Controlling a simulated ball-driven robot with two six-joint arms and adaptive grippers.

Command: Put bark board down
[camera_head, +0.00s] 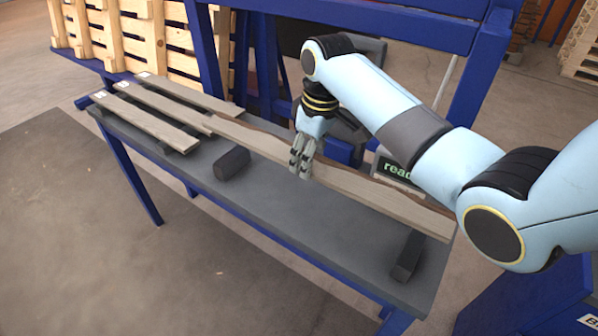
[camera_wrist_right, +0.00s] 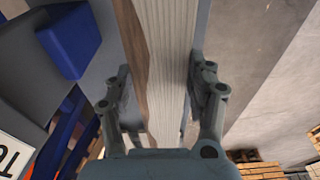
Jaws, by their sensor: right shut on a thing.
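The bark board (camera_head: 380,194) is a long pale plank with a dark brown bark edge along its far side. It runs lengthwise over the right part of the grey table (camera_head: 290,222). My right gripper (camera_head: 301,168) comes down from above and is shut across its middle. In the right wrist view the board (camera_wrist_right: 170,50) passes between the two fingers (camera_wrist_right: 163,92), with the bark on the left. I cannot tell whether the board touches the dark blocks below it. My left gripper is not in view.
Two more planks, a near one (camera_head: 150,120) and a far one (camera_head: 190,95), lie at the table's left end. Dark blocks (camera_head: 232,163) (camera_head: 407,256) sit on the table. A small screen (camera_head: 393,170) and blue frame posts (camera_head: 468,88) stand behind. The table's front strip is bare.

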